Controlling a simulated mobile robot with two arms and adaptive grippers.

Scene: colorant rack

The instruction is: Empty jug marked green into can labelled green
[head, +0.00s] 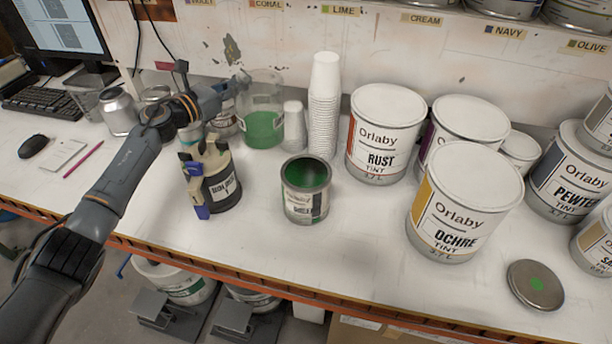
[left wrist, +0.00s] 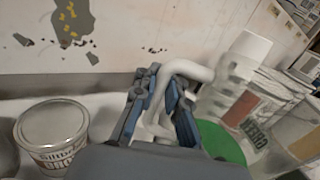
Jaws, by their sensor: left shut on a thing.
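A clear jug (head: 264,128) with green liquid in its lower part is at the back of the counter, upright, left of the cups. My left gripper (left wrist: 158,105) is shut on its pale handle (left wrist: 185,70). In the head view this gripper is mostly hidden behind my left wrist. The green liquid (left wrist: 222,142) shows right of the fingers in the left wrist view. An open can (head: 305,200) with green inside and a partly readable label stands in front of the jug, to its right. I cannot tell whether the jug touches the counter. My right gripper is not in view.
Stacked white cups (head: 324,105) stand right of the jug. A dark tub (head: 222,190) with beige and blue pieces stands left of the open can. Large tins, Rust (head: 380,150) and Ochre (head: 460,215), are to the right. A lid with a green dot (head: 537,286) lies front right.

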